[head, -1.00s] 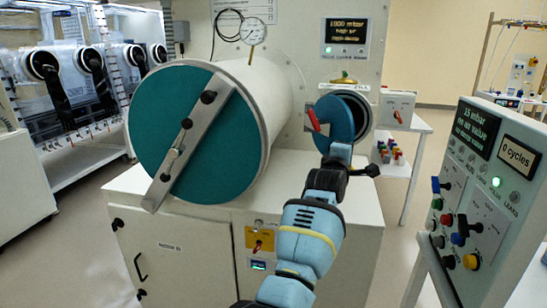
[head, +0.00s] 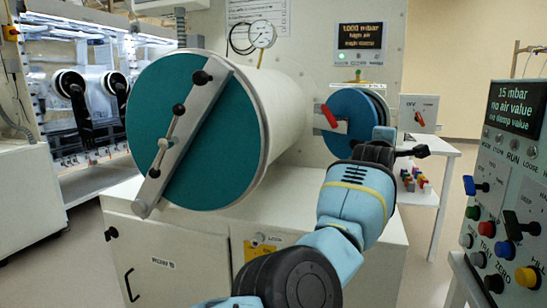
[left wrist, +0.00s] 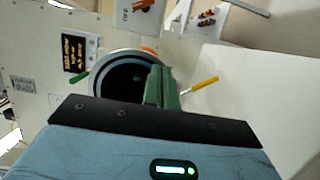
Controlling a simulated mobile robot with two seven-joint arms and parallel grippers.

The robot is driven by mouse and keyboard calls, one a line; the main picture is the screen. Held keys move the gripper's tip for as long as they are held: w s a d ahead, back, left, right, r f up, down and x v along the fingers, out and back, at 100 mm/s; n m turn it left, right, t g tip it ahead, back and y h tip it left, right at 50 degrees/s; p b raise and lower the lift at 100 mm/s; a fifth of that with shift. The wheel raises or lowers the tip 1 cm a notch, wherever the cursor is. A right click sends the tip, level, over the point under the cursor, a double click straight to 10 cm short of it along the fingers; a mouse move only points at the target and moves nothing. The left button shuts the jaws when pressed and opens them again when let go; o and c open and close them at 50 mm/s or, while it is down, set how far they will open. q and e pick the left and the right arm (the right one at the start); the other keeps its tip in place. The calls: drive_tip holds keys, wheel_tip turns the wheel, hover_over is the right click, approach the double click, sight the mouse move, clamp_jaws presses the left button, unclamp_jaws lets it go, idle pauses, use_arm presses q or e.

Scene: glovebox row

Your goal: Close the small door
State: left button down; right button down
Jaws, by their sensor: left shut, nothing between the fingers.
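The small door (head: 352,122) is a blue round disc with a red handle (head: 332,117) on its left, in front of the small round port to the right of the big drum. It covers most of the port in the head view, with a dark gap along the upper right. The left wrist view shows the dark port opening (left wrist: 118,82), partly uncovered. My left gripper (left wrist: 163,88) is shut and empty in front of the port. In the head view its body (head: 384,134) is at the door's right edge; its fingertips are hidden, and contact cannot be told.
The large drum with a teal door (head: 215,150) and bar latch fills the left. A green lever (left wrist: 80,77) and a yellow lever (left wrist: 204,84) flank the port. A switch box (head: 418,114) stands right of it, and a control panel (head: 510,180) stands at far right.

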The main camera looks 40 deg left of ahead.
drive_tip(key=shift+w+r, duration=0.1)
drive_tip(key=shift+w, duration=0.15)
drive_tip(key=shift+s+f, duration=0.2)
drive_tip(key=shift+s, duration=0.1)
drive_tip(key=shift+r, duration=0.15)
idle(0.8)
